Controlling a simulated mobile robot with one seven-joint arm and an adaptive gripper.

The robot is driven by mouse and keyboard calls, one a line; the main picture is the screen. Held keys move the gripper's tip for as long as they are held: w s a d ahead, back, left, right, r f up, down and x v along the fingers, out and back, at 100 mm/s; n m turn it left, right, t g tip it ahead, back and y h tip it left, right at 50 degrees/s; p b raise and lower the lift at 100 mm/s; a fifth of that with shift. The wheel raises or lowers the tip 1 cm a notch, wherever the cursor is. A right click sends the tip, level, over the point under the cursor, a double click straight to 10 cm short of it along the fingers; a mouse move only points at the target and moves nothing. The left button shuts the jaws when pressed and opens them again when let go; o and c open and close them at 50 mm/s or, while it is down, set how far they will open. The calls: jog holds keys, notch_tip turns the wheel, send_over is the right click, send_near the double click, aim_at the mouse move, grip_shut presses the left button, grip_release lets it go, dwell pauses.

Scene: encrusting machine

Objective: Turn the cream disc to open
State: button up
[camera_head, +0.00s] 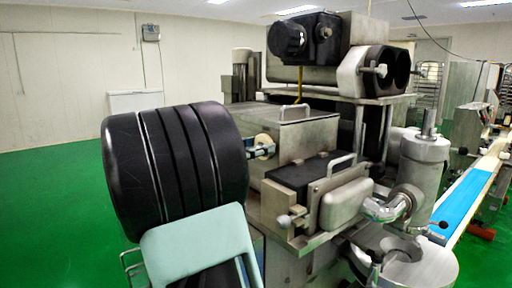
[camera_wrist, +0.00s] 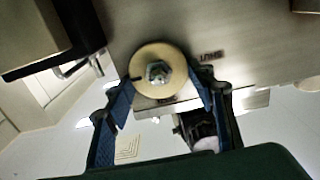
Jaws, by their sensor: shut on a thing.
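The cream disc (camera_wrist: 146,82) is round and flat, with a metal hex nut (camera_wrist: 157,72) at its centre, and sits on a metal panel in the wrist view. A short dark mark shows at its left edge. My gripper (camera_wrist: 164,90) is shut on the disc, one blue finger at its lower left and one at its lower right. In the head view the disc (camera_head: 264,140) shows small and pale on the side of the machine, with my gripper (camera_head: 262,152) at it. My arm covers much of the area to the left.
Dark lettering (camera_wrist: 211,54) is on the panel right of the disc, too blurred to read surely. The encrusting machine (camera_head: 310,135) fills the middle, with handles and a black hopper part. A blue conveyor belt (camera_head: 465,205) runs at right. Green floor (camera_head: 50,220) is clear at left.

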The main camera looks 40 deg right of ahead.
jog(key=shift+f, duration=0.1)
jog(key=n, duration=0.6)
jog(key=n+b, duration=0.1)
jog(key=n, duration=0.5)
jog(key=n+b, duration=0.1)
jog(key=n, duration=0.4)
jog(key=shift+w+f+n, duration=0.25)
jog(key=shift+w+n, duration=0.1)
jog(key=shift+n, duration=0.05)
dwell(0.5)
jog(key=o, duration=1.2)
jog(key=shift+c, duration=0.2)
